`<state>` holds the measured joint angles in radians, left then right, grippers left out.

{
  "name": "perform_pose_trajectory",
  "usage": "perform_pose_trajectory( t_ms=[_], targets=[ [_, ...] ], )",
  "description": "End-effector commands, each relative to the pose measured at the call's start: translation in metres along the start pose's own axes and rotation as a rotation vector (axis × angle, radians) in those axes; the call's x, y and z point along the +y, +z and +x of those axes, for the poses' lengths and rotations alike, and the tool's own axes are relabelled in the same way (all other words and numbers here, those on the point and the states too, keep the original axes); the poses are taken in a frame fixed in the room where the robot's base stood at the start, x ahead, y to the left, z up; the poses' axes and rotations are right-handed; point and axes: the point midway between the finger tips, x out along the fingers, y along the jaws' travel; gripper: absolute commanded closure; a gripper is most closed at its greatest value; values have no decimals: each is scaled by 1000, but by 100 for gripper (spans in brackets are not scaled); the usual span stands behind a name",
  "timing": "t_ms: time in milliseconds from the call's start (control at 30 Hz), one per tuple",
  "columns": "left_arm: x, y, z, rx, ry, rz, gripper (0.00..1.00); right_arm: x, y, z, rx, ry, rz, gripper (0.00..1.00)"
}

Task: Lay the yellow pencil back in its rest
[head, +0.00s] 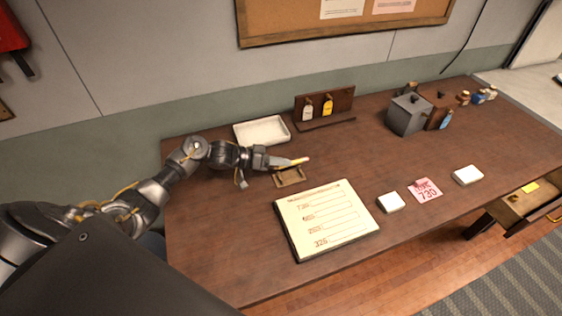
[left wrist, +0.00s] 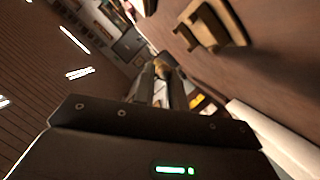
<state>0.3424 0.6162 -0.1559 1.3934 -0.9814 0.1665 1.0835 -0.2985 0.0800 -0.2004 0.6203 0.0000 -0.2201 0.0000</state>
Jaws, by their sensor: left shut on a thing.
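My left gripper (head: 281,162) is shut on the yellow pencil (head: 301,161) and holds it over the left part of the desk. Only a short length of the pencil shows past the fingers, with a pale end. The wooden pencil rest (head: 290,179) lies just below and in front of the gripper in the head view. The pencil looks above the rest and apart from it, though the exact gap is hard to tell. In the left wrist view the fingers (left wrist: 163,85) close on the pencil (left wrist: 162,68), and the wooden rest (left wrist: 207,24) shows beyond. My right gripper is out of view.
A white tray (head: 262,132) lies behind the gripper. A wooden tag rack (head: 325,107) stands at the back. A large form pad (head: 327,219) lies in front. White card stacks and a pink card (head: 425,191) lie right. A grey box (head: 409,114) stands further back.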

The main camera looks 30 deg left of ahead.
Motion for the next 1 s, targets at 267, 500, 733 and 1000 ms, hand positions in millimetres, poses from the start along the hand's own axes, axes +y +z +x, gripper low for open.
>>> perform_pose_trajectory(
  t_ms=[267, 500, 733, 1000],
  targets=[
    [-15, 20, 8, 0, 0, -1, 100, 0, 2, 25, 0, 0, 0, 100],
    [-23, 32, 12, 0, 0, 0, 100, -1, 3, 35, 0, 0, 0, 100],
    [-26, 37, 13, -5, -1, -2, 100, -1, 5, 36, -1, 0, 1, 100],
    [-26, 41, 14, -11, -3, -7, 74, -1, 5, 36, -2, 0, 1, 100]
  ],
)
